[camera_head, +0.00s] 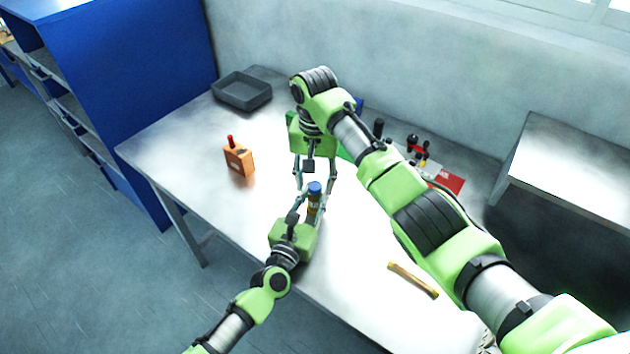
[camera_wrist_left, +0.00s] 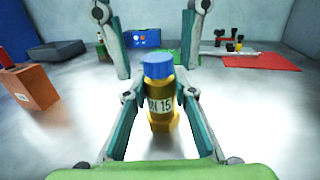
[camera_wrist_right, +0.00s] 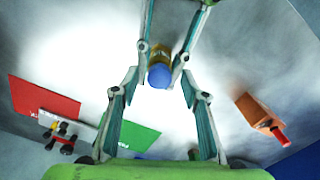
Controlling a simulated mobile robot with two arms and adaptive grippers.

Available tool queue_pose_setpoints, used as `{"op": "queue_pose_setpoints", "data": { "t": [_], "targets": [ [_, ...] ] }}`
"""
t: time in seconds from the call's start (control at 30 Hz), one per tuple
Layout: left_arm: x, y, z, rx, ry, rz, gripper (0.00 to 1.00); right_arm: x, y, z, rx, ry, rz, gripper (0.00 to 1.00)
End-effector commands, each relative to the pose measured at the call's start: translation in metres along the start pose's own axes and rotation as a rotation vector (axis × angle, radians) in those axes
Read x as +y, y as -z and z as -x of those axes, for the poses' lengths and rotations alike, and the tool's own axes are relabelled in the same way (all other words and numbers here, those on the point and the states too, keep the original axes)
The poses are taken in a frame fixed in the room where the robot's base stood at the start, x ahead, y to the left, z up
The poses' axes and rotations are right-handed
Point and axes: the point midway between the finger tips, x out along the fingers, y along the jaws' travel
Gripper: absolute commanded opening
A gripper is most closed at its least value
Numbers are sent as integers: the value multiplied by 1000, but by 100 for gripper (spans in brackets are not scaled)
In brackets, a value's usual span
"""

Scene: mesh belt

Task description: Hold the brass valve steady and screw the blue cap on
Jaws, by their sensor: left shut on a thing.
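The brass valve (camera_wrist_left: 160,122) stands upright on the metal table, with a "15" label on its side; it also shows in the head view (camera_head: 312,207). The blue cap (camera_wrist_left: 158,66) sits on top of the valve; it shows in the right wrist view (camera_wrist_right: 159,76). How tightly it is seated cannot be told. My left gripper (camera_head: 307,214) is shut on the valve's body, one finger on each side below the cap. My right gripper (camera_wrist_right: 162,97) points down from above with its fingers spread to either side of the cap, apart from it. The valve's far side is hidden.
An orange box with a red top (camera_head: 239,160) stands to the left. A grey tray (camera_head: 241,92) lies at the back left. Tools and a red mat (camera_head: 446,181) lie at the back right, behind my right arm. A tan bar (camera_head: 413,280) lies at front right.

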Motion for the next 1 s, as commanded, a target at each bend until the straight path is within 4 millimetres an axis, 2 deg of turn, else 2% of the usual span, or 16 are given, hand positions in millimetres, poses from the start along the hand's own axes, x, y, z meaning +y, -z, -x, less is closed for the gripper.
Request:
{"op": "queue_pose_setpoints", "data": {
  "t": [0.27, 0.37, 0.47, 0.8, 1.0],
  "targets": [
    [-1, 1, 0, 2, 1, 0, 0, 0, 0, 1, 0, -1, 2, 40],
    [0, 1, 0, 2, 1, 0, 0, 0, 0, 7, 1, 0, 2, 40],
    [0, 1, 0, 2, 1, 0, 0, 0, 1, 22, 3, 1, 3, 40],
    [0, 1, 0, 2, 1, 0, 0, 0, 1, 96, 5, 0, 2, 40],
    [0, 1, 0, 2, 1, 0, 0, 0, 1, 114, 4, -2, 1, 40]
  ]
}}
